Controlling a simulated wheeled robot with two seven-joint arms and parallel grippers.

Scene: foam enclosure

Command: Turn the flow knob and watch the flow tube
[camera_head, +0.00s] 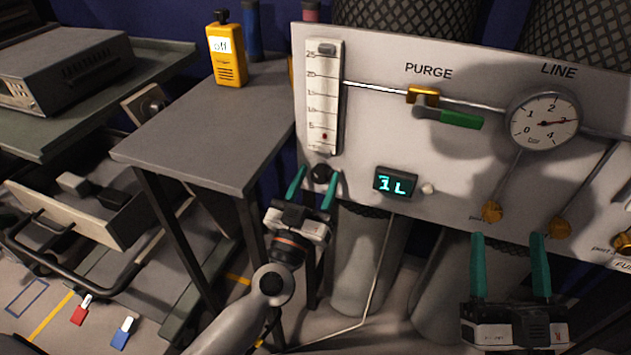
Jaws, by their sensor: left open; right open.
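The flow tube (324,95) is a white upright scale on the panel's left side, marked from 5 to 25. A small red float sits near its bottom, below the 5 mark. The black flow knob (320,174) is at the tube's foot. My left gripper (314,189) is open, with its teal fingers on either side of the knob; whether they touch it I cannot tell. My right gripper (509,242) is open and empty in front of the panel's lower edge, below the brass fittings.
The white panel (390,135) carries a green-handled purge valve (448,117), a line gauge (543,121) reading about 3, and a display (395,183) showing "1L". A yellow detector (227,52) marked "off" stands on the grey table (200,130). An open drawer (85,205) is at left.

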